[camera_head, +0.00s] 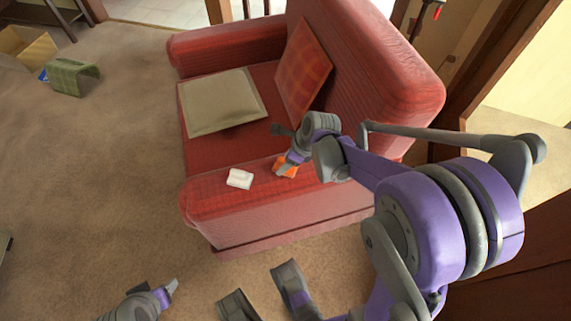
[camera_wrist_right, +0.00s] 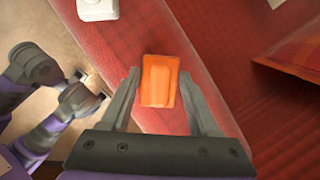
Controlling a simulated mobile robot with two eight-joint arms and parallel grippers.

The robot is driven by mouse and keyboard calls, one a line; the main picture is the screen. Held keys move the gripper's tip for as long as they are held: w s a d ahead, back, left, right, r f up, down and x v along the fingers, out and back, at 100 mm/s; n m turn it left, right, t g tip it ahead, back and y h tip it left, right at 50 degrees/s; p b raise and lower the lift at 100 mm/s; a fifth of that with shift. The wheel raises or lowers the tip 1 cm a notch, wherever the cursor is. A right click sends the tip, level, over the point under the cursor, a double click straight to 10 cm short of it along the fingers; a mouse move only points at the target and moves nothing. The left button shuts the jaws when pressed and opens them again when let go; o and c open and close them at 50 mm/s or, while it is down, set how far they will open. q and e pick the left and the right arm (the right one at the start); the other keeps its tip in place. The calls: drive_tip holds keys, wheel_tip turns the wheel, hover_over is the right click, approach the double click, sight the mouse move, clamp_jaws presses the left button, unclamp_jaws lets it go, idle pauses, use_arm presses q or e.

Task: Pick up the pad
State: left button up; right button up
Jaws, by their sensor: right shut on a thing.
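The orange pad (camera_wrist_right: 160,82) is a small flat block with a raised middle, seen between the two fingers of my right gripper in the right wrist view. In the head view the orange pad (camera_head: 287,167) shows partly, at the red armchair's near armrest (camera_head: 260,205). My right gripper (camera_head: 285,158) is shut on the pad, close over the armrest; whether the pad touches the armrest is unclear. My left gripper (camera_head: 170,290) is low at the bottom left of the head view, away from the chair; its finger opening cannot be made out.
A white block (camera_head: 240,178) lies on the same armrest, left of the pad. A beige cushion (camera_head: 222,101) lies on the seat and a red cushion (camera_head: 303,68) leans on the backrest. A green object (camera_head: 73,77) and a cardboard box (camera_head: 28,50) are on the otherwise open carpet.

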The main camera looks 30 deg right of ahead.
wheel_tip(320, 180, up, 10)
drive_tip(key=p, duration=0.3)
idle(0.3)
